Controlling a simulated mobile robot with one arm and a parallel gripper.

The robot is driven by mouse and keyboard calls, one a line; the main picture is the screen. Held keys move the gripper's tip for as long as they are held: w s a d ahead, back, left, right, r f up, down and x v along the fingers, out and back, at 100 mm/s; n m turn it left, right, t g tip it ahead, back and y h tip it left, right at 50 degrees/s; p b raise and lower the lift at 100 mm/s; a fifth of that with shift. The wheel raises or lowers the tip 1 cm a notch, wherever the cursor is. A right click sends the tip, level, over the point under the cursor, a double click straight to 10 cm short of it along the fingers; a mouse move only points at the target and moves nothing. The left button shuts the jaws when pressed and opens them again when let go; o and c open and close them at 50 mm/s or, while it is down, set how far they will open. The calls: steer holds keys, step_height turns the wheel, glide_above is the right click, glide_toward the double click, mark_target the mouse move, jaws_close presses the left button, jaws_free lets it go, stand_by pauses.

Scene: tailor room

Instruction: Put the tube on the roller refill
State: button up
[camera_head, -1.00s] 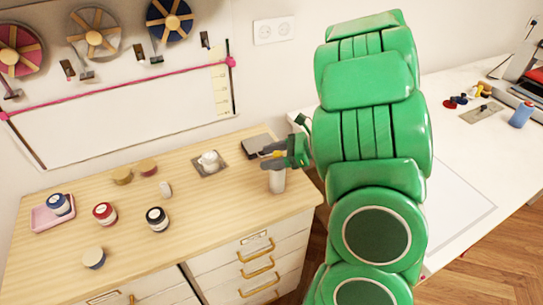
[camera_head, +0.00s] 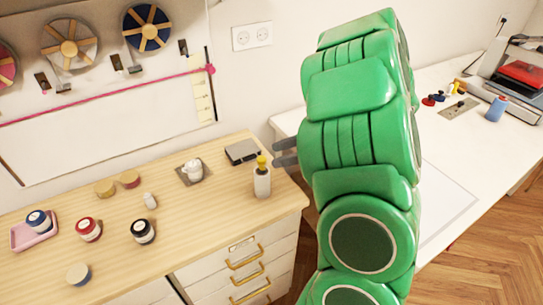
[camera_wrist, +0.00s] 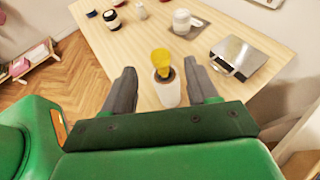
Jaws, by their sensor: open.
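The yellow tube (camera_head: 262,162) stands upright in the top of a white cylinder (camera_head: 262,184), which looks like the roller refill, near the right end of the wooden top. In the wrist view the yellow tube (camera_wrist: 162,62) sits inside the dark opening of the white cylinder (camera_wrist: 168,93). My gripper (camera_head: 284,152) is just right of the tube in the head view, its fingers partly hidden by my arm. In the wrist view my gripper (camera_wrist: 159,70) is open and empty, with a finger on either side of the tube and clear gaps.
A dark box (camera_head: 242,151) and a white pot (camera_head: 193,170) stand behind and left of the cylinder. A small white bottle (camera_head: 150,201) and several jars are farther left. The wooden top (camera_head: 215,210) is clear left of the cylinder. A white table (camera_head: 440,200) is at right.

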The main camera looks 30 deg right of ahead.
steer(key=shift+v, duration=1.95)
